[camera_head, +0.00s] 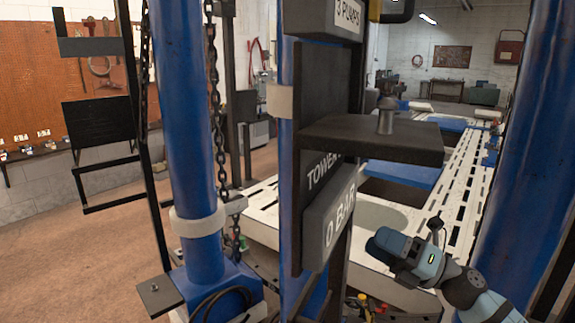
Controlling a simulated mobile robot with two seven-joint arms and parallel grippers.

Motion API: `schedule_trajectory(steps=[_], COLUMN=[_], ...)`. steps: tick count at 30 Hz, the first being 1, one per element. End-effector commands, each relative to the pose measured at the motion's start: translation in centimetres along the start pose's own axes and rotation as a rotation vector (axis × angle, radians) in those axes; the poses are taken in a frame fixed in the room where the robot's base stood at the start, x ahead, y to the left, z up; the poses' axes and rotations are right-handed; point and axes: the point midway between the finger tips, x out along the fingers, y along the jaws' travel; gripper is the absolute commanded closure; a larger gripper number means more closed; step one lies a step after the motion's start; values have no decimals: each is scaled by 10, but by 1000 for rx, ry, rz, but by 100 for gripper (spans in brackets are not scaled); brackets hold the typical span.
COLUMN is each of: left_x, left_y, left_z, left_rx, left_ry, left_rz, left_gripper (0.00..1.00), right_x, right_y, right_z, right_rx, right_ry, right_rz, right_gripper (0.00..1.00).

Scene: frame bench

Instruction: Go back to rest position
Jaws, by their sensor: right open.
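My right gripper (406,256) shows at the lower right of the head view, on a light blue and dark grey arm that comes in from the bottom right corner. Its jaws are open, and I see nothing held between them. It is in front of the white slotted frame bench (465,185) and to the right of the grey box (330,218) marked "0 BAR". My left gripper and left arm are not in view.
A dark shelf (372,137) with a small metal peg (386,116) juts out above and left of my right gripper. Blue posts stand at the left (187,110) and right (528,160). A chain (214,110) hangs by the left post. Brown floor (95,262) is open at the left.

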Motion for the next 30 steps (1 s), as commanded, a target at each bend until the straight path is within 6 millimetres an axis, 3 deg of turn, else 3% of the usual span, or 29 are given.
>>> schedule_trajectory(steps=[8,11,15,18,22,26,30], left_x=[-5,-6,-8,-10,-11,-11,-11], left_y=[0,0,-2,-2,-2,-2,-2], left_z=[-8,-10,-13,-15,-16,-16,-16], left_rx=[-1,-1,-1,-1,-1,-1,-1], left_ry=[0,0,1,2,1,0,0], left_rz=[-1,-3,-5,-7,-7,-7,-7], left_gripper=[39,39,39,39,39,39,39], right_x=[-74,-112,-170,-206,-237,-253,-257], right_y=[-83,-112,-138,-145,-142,-137,-136], right_z=[-95,-143,-225,-283,-342,-372,-380], right_rx=[801,1078,1449,1665,1859,1959,1982], right_ry=[-508,-704,-986,-1164,-1333,-1425,-1446], right_rz=[-82,-144,-250,-325,-399,-438,-448], right_gripper=[39,39,39,39,39,39,39])
